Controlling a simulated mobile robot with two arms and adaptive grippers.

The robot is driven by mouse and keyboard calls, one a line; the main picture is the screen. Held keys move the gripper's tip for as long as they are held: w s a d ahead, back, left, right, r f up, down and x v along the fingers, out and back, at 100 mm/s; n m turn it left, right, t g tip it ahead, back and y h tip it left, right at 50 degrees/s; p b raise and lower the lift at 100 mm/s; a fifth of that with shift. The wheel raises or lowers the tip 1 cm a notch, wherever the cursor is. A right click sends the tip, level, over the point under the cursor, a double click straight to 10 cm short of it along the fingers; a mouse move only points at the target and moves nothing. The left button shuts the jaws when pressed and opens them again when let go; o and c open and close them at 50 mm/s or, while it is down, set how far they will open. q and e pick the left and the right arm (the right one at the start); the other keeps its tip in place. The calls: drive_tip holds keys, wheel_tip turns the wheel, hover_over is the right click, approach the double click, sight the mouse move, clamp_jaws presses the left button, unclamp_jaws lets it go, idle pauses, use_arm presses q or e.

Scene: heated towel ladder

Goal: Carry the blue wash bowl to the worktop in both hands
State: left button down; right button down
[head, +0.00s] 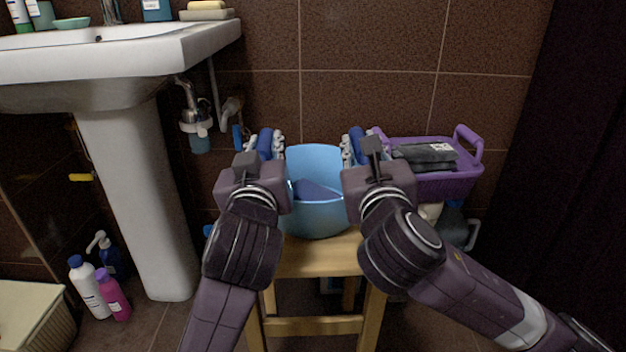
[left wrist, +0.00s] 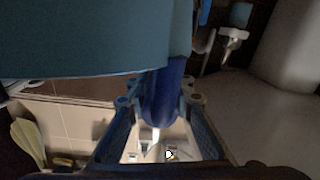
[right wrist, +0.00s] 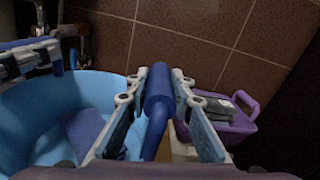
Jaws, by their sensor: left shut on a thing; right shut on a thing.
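The blue wash bowl (head: 318,218) is at the middle of the head view, at the wooden stool (head: 320,262). It looks level, with a darker blue thing (head: 315,190) inside. I cannot tell whether its base touches the seat. My left gripper (head: 266,145) is shut on the bowl's dark blue left handle (left wrist: 160,100). My right gripper (head: 357,146) is shut on the right handle (right wrist: 157,105). In the right wrist view the bowl (right wrist: 30,110) fills the left side. In the left wrist view its wall (left wrist: 80,40) fills the upper left.
A purple basket (head: 445,185) with dark folded cloths is close right of the bowl. A white pedestal basin (head: 130,60) stands at the left, with bottles (head: 90,285) on the floor. A tiled wall is behind. A dark curtain (head: 560,150) hangs at the right.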

use_arm(q)
drive_tip(key=shift+r, duration=0.1)
use_arm(e)
drive_tip(key=shift+r, duration=0.1)
